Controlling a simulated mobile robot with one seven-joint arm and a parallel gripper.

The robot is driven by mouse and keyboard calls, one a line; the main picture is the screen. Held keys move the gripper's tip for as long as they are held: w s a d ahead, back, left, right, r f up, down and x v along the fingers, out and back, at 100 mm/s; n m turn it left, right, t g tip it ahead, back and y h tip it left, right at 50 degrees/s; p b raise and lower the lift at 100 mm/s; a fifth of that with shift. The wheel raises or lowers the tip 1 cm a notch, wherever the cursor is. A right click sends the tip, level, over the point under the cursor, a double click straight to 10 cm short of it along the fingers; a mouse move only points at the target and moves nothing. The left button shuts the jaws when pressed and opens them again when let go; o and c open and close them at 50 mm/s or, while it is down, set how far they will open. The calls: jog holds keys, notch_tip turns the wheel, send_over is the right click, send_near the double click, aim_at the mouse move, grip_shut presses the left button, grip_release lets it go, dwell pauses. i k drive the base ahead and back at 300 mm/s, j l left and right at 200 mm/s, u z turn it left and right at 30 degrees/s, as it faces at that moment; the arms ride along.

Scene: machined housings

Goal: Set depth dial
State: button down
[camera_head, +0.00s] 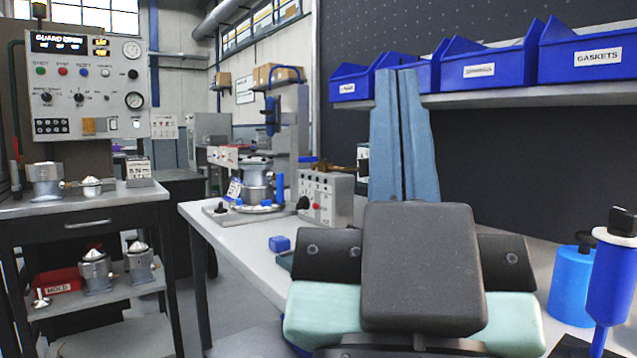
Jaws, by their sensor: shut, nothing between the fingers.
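The dial named in the task is not clearly labelled in this view, so I cannot tell which one it is. A grey control box (326,196) stands on the bench, with a black knob (303,203) at its left and small buttons on its face. Beside it is a press-like fixture (257,180) with a metal housing and blue parts. My gripper (398,74) is at centre right; its two blue-grey fingers lie together, pointing up and away, with nothing visible between them. It appears right of the control box and apart from it. My dark wrist hides part of the bench.
Blue bins (500,65) line a shelf (520,97) above right. Blue bottles (612,280) stand at lower right. A small blue block (279,243) lies on the bench (235,228). At left, a control panel (90,85) stands behind a cart (85,205) with metal housings.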

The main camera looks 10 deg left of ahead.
aim_at(362, 165)
jog(key=i+j, duration=0.2)
jog(key=j, duration=0.15)
jog(key=i+j, duration=0.2)
jog(key=j, duration=0.2)
jog(key=i+j, duration=0.15)
jog(key=j, duration=0.2)
jog(key=i+j, duration=0.2)
jog(key=j, duration=0.2)
jog(key=i+j, duration=0.2)
jog(key=j, duration=0.15)
jog(key=i+j, duration=0.2)
jog(key=j, duration=0.2)
jog(key=i+j, duration=0.2)
jog(key=j, duration=0.15)
